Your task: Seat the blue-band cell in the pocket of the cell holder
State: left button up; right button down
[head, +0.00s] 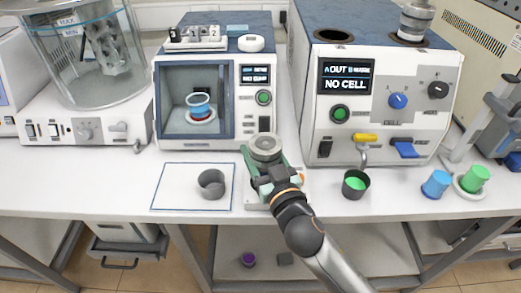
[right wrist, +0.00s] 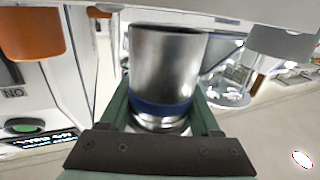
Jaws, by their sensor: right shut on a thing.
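My right gripper (head: 266,160) is shut on the blue-band cell, a metal cylinder (head: 265,145), above the front of the bench. In the right wrist view the cell (right wrist: 165,65) stands between the green fingers, with its dark blue band (right wrist: 160,107) low between them. In the head view the band is hidden. A white plate-like piece (head: 293,188) shows partly under the gripper; I cannot tell whether it is the cell holder. The right machine has an open round hole (head: 333,36) on top, and its display (head: 346,77) reads NO CELL. My left gripper is not in view.
A grey cup (head: 211,184) stands on a blue-edged mat (head: 165,187) to the left. A dark cup with green contents (head: 355,184), a blue cylinder (head: 436,184) and a green cylinder (head: 476,179) stand to the right. A windowed machine (head: 158,105) stands behind the mat.

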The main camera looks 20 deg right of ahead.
jog(key=shift+f+b, duration=0.7)
dwell(0.4)
jog(key=shift+f+b, duration=0.65)
jog(key=shift+f, duration=0.1)
jog(key=shift+c, duration=1.5)
grip_release()
jog(key=shift+o, duration=1.4)
